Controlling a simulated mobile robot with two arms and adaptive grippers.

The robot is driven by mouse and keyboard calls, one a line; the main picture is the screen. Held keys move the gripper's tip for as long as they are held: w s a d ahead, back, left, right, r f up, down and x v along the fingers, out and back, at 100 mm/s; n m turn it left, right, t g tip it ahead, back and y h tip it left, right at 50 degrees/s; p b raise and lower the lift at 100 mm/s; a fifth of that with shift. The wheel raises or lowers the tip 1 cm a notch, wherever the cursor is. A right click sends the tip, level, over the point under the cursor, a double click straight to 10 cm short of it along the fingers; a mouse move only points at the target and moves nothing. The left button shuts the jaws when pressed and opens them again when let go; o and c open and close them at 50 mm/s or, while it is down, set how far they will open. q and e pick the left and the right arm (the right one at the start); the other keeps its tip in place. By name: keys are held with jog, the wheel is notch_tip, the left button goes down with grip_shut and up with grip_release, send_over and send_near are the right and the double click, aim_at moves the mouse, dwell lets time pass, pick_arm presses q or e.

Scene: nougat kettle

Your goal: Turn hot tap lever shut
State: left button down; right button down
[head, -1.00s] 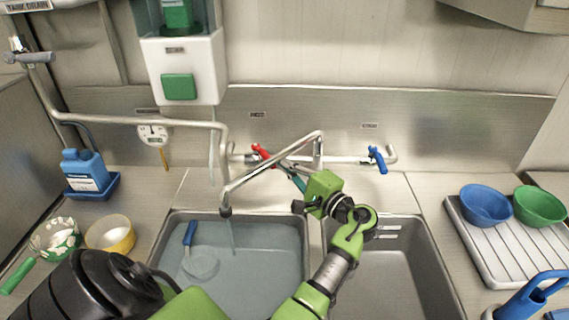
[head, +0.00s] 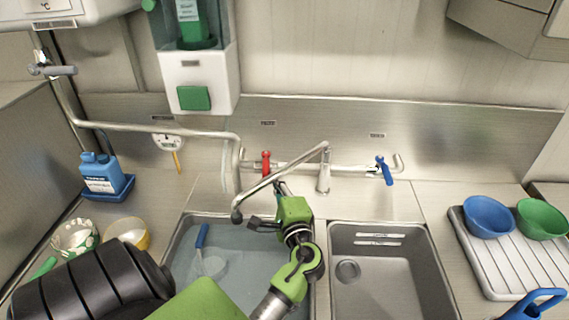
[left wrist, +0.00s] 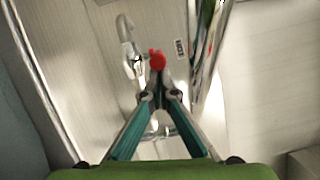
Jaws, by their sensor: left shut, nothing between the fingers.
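The hot tap lever (head: 266,162) is red and sits on the left of the wall tap. It now stands roughly upright in the head view, and its red end also shows in the left wrist view (left wrist: 157,60). My left gripper (head: 279,187) is just below and in front of the lever. Its teal fingers (left wrist: 160,96) are closed together with nothing between them, and their tips lie close to the red lever; I cannot tell whether they touch it. The swivel spout (head: 285,177) reaches over the left basin, and I see no clear stream below its mouth. My right gripper is out of view.
The blue lever (head: 381,170) is on the right of the tap. The left basin (head: 185,240) holds water and a blue-handled tool (head: 202,236); the right basin (head: 385,280) looks empty. Blue and green bowls (head: 489,216) stand on the drainer at right.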

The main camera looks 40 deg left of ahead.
pick_arm(q)
jog(key=shift+s+a, duration=0.45)
jog(key=shift+s, duration=0.15)
dwell(0.3)
